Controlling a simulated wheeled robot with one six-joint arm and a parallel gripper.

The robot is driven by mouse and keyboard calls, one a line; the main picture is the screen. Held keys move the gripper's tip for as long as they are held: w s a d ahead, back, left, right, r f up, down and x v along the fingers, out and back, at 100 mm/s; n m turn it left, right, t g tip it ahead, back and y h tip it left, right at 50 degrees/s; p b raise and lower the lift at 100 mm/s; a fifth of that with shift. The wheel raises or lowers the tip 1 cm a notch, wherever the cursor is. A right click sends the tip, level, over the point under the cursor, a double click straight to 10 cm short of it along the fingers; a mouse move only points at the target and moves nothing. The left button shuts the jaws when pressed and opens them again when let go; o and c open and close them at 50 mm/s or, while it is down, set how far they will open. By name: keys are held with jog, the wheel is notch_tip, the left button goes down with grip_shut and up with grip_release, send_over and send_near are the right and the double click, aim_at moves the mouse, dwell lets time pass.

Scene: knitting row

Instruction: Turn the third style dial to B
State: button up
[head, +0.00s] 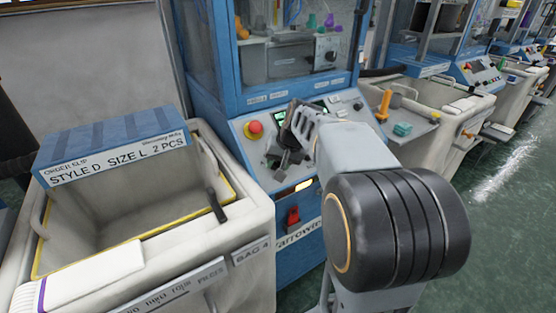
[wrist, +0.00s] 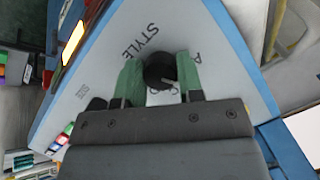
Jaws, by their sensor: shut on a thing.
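The black round style dial (wrist: 159,70) sits on the sloped light-grey panel in the wrist view, beside the printed word STYLE. An A and a partly covered letter show next to the dial; the other letters are hidden, and I cannot tell which letter it points to. My gripper (wrist: 160,78) is shut on the dial, with one green-lined finger on each side. In the head view my gripper (head: 292,138) is at the blue machine's control panel (head: 250,150), and my arm hides the dial there.
A red emergency button (head: 254,128) stands on the panel left of my gripper. A lit indicator (head: 304,185) and red switch (head: 292,216) are below. A cream bin (head: 255,217) with a STYLE D, SIZE L order slip (head: 115,160) stands at left. Another bin (head: 462,122) stands at right.

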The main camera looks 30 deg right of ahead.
jog(key=shift+m, duration=0.8)
jog(key=o, duration=0.9)
jog(key=p+v, duration=0.2)
jog(key=v, duration=1.1)
jog(key=shift+s+d+r, duration=0.25)
jog(key=shift+d, duration=0.1)
